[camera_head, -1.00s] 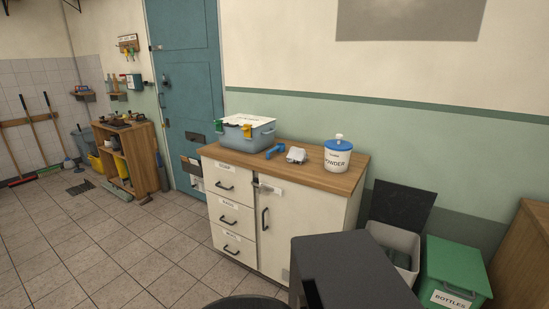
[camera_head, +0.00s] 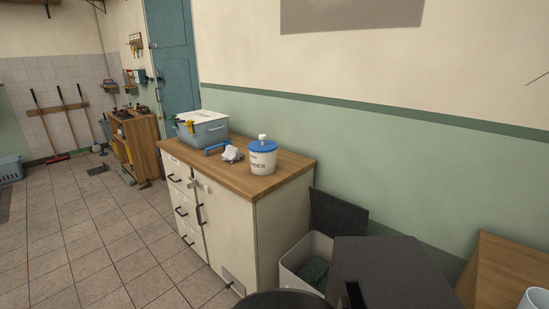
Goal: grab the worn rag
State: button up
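A crumpled pale grey-white item (camera_head: 231,153) lies on the wooden top of the white cabinet (camera_head: 270,180), between a blue-handled tool (camera_head: 216,148) and a white tub with a blue lid (camera_head: 262,158). It may be a rag, but it is too small to tell. A dark green crumpled item, perhaps cloth, (camera_head: 314,270) lies inside the open pale bin (camera_head: 291,263) at the cabinet's right end; part of it is hidden by the bin wall. I cannot tell which one is the worn rag. My gripper is not visible; dark parts of my own body cover the bottom right.
A grey-blue box with a white lid (camera_head: 202,127) stands at the cabinet's far end. The bin's dark lid (camera_head: 338,216) is raised against the wall. A wooden surface (camera_head: 500,270) with a white container (camera_head: 534,301) is at right. Tiled floor (camera_head: 110,240) at left is clear.

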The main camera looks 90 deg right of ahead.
aim_at(232, 154)
jog(key=k, duration=0.5)
jog(key=z, duration=1.35)
jog(key=i, duration=0.8)
